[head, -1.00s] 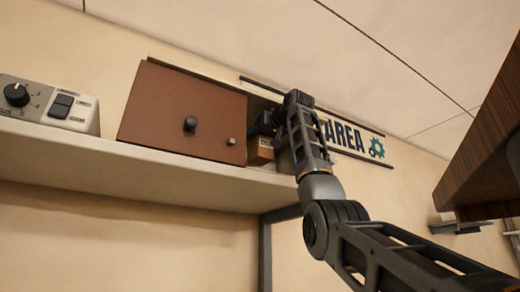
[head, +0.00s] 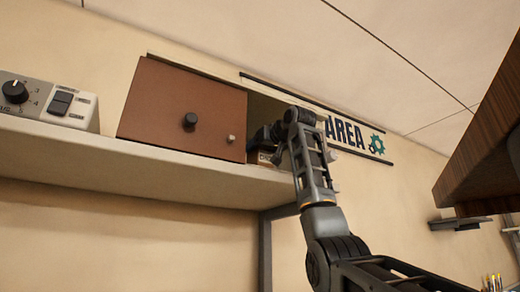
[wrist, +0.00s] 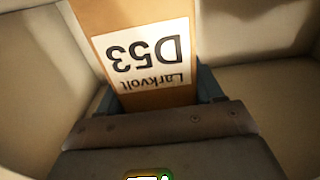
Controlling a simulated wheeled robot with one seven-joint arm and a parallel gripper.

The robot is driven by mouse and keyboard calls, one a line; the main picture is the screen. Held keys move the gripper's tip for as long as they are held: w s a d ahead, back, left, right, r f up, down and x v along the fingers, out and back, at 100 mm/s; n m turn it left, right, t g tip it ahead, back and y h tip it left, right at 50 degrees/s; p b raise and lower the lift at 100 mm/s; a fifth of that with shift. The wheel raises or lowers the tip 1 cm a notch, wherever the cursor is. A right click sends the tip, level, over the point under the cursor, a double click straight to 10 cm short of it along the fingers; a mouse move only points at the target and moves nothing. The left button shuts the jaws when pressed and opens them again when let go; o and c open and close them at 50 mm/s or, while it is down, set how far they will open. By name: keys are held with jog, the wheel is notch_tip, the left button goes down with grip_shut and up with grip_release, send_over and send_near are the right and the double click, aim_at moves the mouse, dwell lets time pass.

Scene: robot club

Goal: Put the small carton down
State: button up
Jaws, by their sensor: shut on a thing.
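The small carton is brown with a white label reading "Larkvolt D53", upside down in the wrist view (wrist: 150,50). My gripper (wrist: 157,92) is shut on it, with a finger on each side. Pale walls surround the carton in that view. In the head view, my gripper (head: 268,138) is inside the opening at the right of a brown-fronted cabinet (head: 165,110) on a high shelf. I cannot tell whether the carton's underside touches the cabinet floor.
The cabinet's brown front has a dark knob (head: 190,121) and hides the left part of the inside. The long beige shelf (head: 130,165) also bears a grey control box (head: 45,102) at left. A dark wooden overhang (head: 485,150) juts in at the right.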

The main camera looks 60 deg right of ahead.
jog(key=o, duration=1.2)
jog(key=shift+f, duration=0.1)
jog(key=shift+s, duration=0.1)
jog(key=b+v, duration=0.4)
jog(key=v, duration=0.8)
